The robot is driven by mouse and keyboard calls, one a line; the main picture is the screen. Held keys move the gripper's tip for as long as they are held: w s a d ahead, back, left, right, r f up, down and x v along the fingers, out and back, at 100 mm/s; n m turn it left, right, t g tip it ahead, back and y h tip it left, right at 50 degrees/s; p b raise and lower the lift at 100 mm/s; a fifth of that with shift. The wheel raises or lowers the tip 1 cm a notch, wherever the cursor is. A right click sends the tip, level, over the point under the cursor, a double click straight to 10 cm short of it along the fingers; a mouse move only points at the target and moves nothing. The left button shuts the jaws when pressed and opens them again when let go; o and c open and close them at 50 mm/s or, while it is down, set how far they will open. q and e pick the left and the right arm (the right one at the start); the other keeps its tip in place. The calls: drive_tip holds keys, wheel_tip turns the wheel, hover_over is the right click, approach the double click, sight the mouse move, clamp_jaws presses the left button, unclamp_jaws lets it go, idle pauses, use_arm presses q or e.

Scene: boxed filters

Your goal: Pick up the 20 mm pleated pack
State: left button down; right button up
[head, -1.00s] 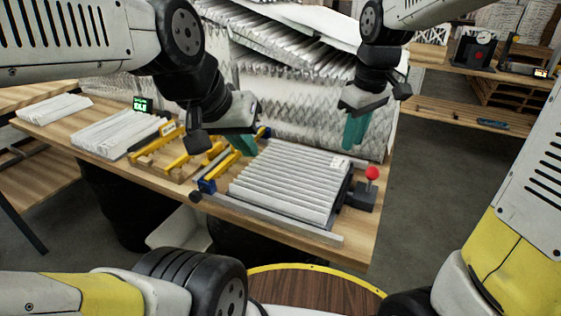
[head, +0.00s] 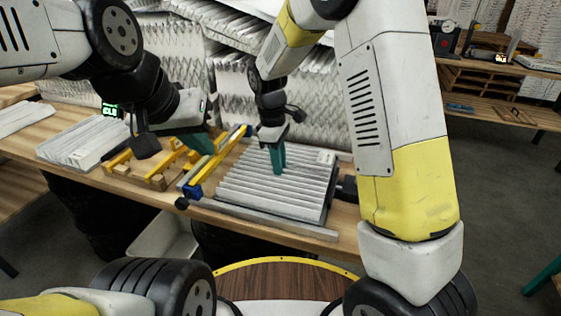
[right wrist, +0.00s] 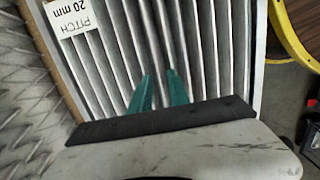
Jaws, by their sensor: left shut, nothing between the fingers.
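The pleated pack (head: 262,190) lies flat on the wooden bench, its white ridges running across. It also fills much of the right wrist view (right wrist: 215,50), where its label reads "PITCH 20 mm" (right wrist: 75,14). My right gripper (head: 280,172) points down over the far middle of the pack. Its two teal fingers (right wrist: 160,74) stand apart with pleats showing between them; I cannot tell whether the tips touch the pack. My left gripper (head: 208,150) is shut and empty, left of the pack near the yellow clamp bars.
A yellow-barred wooden fixture (head: 155,170) stands left of the pack, with another pleated pack (head: 85,142) beyond it. A metal rail (head: 265,222) runs along the pack's near side. Tall pleated stacks (head: 225,75) rise behind. A white bin (head: 163,238) sits below the bench.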

drive_tip(key=shift+d+f, duration=0.15)
drive_tip(key=shift+f, duration=0.55)
clamp_jaws()
